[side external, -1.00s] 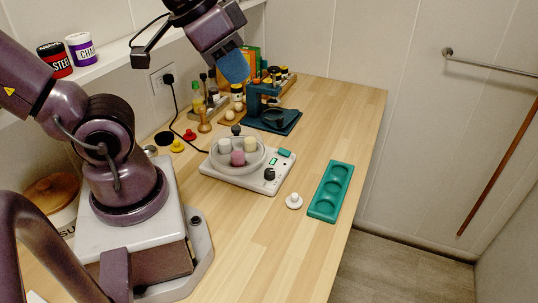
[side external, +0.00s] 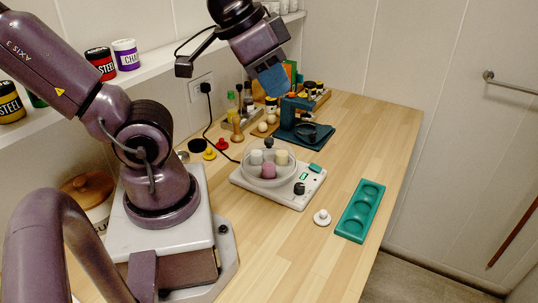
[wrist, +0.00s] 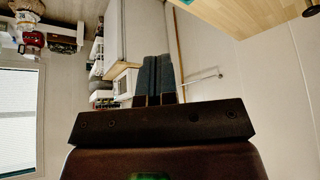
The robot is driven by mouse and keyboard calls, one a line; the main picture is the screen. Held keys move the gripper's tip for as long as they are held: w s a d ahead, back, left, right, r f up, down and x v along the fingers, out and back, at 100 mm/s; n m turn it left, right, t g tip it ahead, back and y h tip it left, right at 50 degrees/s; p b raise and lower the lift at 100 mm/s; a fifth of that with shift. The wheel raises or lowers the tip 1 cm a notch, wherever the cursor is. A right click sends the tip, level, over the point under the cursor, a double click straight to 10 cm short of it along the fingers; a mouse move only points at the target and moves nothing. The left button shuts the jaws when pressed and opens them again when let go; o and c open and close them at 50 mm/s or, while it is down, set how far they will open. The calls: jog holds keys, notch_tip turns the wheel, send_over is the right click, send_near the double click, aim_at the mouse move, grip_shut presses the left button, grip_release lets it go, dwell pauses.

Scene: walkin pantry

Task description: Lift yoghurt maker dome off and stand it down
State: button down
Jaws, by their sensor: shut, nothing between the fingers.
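The yoghurt maker (side external: 312,183) is a white, flat base on the wooden counter, with a dark knob and a green display on its front right. Three small jars, two pale and one pink (side external: 268,171), stand in its round grey bowl part. A dark round knob (side external: 269,143) shows just above the jars; it looks like the top of a clear dome over them, though the dome's outline is hard to make out. My gripper (side external: 272,84) is shut and empty, high above and behind the maker. In the wrist view its blue fingers (wrist: 160,78) are together, pointing away from the counter.
A teal tray (side external: 345,227) with three round recesses lies at the right, beside a small white knobbed disc (side external: 322,218). A dark blue stand (side external: 298,133), bottles and eggs fill the back. The front counter (side external: 290,260) is clear. A shelf with jars (side external: 126,54) runs along the left wall.

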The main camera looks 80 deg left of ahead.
jog(key=c, duration=0.8)
grip_release()
jog(key=shift+a, duration=0.1)
jog(key=n+g, duration=0.6)
jog(key=n, duration=1.3)
send_over(269, 139)
notch_tip(269, 139, down, 13)
notch_tip(269, 139, down, 12)
jog(key=shift+r, duration=0.1)
